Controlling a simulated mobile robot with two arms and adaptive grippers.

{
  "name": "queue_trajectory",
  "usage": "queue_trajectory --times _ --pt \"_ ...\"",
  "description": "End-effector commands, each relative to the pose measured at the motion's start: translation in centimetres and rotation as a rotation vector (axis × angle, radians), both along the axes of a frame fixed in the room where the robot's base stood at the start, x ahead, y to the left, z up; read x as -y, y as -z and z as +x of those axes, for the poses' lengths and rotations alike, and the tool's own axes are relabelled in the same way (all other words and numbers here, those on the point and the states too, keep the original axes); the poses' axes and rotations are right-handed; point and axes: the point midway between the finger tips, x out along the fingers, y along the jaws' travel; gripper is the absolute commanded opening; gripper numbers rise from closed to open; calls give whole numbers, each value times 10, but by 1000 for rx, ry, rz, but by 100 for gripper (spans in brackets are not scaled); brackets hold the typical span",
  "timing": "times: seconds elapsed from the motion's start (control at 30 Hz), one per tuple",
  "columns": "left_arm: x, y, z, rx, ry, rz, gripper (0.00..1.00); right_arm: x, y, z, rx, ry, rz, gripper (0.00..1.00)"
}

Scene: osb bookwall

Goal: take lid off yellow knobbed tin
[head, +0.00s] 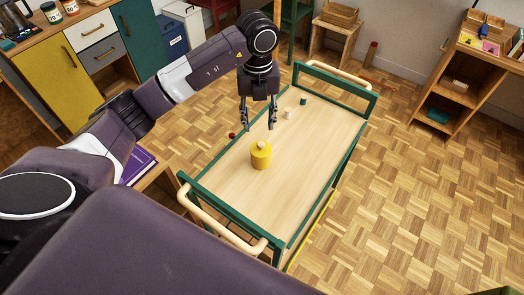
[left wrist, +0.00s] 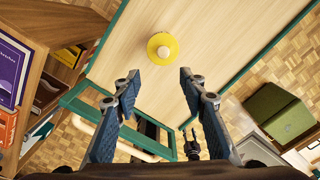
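The yellow tin (head: 261,158) stands upright on the wooden top of a green-framed trolley (head: 315,150), with its lid on and a pale round knob on top. In the left wrist view the tin (left wrist: 162,48) shows from above, beyond the fingertips. My left gripper (head: 258,128) points down, open and empty, above the trolley and behind the tin in the head view. It also shows open in the left wrist view (left wrist: 158,80), with nothing between its fingers.
A small white item (head: 289,114), a dark green item (head: 304,100) and a small red item (head: 232,135) are on or at the trolley top. The trolley has raised end rails (head: 335,88). A wooden shelf (head: 455,90) stands at the right. The trolley's near part is clear.

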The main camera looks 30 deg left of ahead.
Motion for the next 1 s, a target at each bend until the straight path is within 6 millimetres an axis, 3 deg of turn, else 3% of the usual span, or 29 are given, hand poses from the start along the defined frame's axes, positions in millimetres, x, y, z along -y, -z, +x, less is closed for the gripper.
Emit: queue_trajectory --times 0.03,0.27,0.57,0.77,1.0 --pt "0 13 0 0 0 0 39 0 13 -2 -3 0 -1 40" --pt "0 29 0 0 0 0 39 0 28 2 2 0 0 40" --pt "0 56 2 -3 0 -1 39 -4 14 10 14 1 4 40" --pt "0 85 8 -6 -1 0 39 -5 -2 10 14 0 6 40" --pt "0 105 10 1 1 -1 39 -5 -4 10 13 0 6 40"
